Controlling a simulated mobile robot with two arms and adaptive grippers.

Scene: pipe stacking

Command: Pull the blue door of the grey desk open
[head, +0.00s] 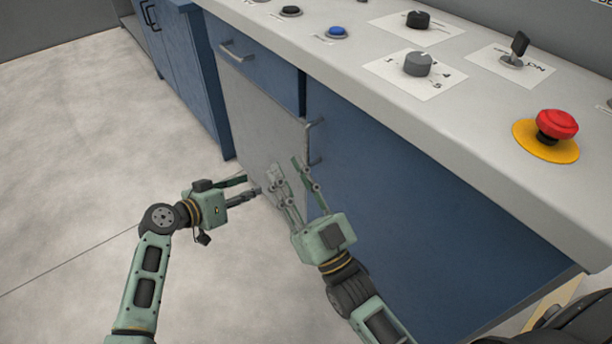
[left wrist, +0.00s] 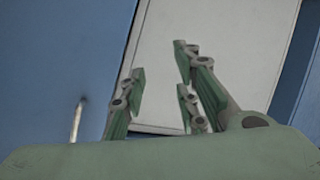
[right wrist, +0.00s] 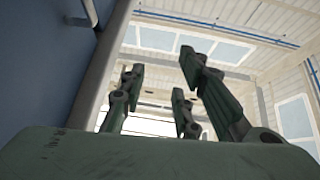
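The grey desk (head: 450,95) stands at the right in the head view. Its blue door (head: 400,190) fills the front below the top, with a metal handle (head: 311,142) near its left edge. The door looks closed. My right gripper (head: 288,165) is open and empty, just left of and below the handle, apparently not touching it. The handle also shows at the upper left of the right wrist view (right wrist: 90,12). My left gripper (head: 250,186) is open and empty, lower and further left, in front of a light grey panel (head: 255,118).
A blue drawer (head: 255,58) with a handle is above the grey panel. Knobs, a key switch and a red button (head: 557,124) are on the desk top. Another blue cabinet (head: 185,65) stands beyond. The floor (head: 90,150) at left is clear.

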